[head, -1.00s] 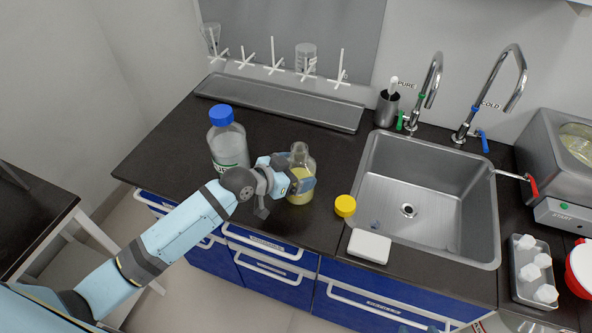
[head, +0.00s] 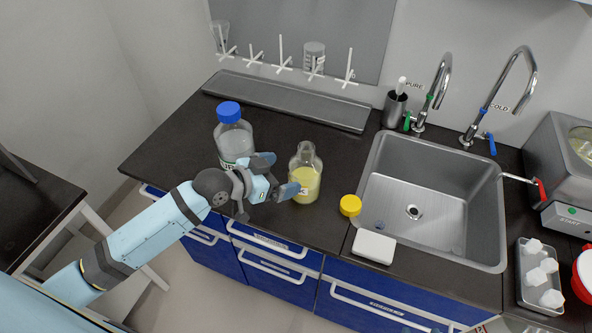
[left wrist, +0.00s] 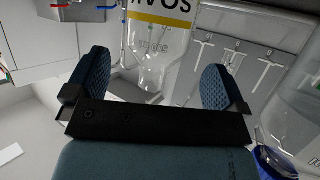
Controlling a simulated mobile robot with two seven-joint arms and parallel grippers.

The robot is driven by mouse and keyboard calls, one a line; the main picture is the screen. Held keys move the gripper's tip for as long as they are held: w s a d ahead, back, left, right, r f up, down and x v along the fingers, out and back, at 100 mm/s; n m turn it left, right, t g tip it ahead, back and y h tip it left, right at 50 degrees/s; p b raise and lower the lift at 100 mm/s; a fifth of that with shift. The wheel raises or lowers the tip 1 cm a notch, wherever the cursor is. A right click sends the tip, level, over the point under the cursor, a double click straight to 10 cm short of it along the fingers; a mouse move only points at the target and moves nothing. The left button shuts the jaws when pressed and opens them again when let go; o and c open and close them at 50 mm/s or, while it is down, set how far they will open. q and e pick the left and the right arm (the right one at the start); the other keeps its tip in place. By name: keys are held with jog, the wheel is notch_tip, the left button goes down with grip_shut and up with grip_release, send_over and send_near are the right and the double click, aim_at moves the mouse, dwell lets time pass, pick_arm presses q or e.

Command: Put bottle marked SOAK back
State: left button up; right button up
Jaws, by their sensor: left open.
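The clear bottle marked SOAK (head: 307,183), with yellowish contents, stands upright on the dark counter left of the sink; its neck looks uncapped. In the left wrist view its label (left wrist: 160,12) appears upside down, and the bottle shows beyond and between my spread fingers. My left gripper (head: 278,175) is open and empty, just left of the bottle and apart from it. A yellow cap (head: 350,205) lies on the counter to the bottle's right, near the sink edge. My right gripper is not in view.
A large clear bottle with a blue cap (head: 231,138) stands close behind my left gripper. A drying rack with white pegs (head: 283,60) hangs above a long grey tray (head: 290,103). A white box (head: 373,247) lies by the sink (head: 430,200). The counter behind the SOAK bottle is clear.

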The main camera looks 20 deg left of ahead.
pick_arm(q)
jog(key=v, duration=0.5)
dwell(0.4)
jog(key=s+d+f+n+y+p, duration=0.2)
jog(key=s+f+p, duration=0.2)
jog(key=s, duration=0.3)
jog(key=s+d+f+n+y+p, duration=0.2)
jog(key=s+f+p, duration=0.2)
jog(key=s+f, duration=0.3)
jog(key=shift+s+f+y, duration=0.25)
jog(key=shift+s+y, duration=0.15)
jog(key=shift+s, duration=0.4)
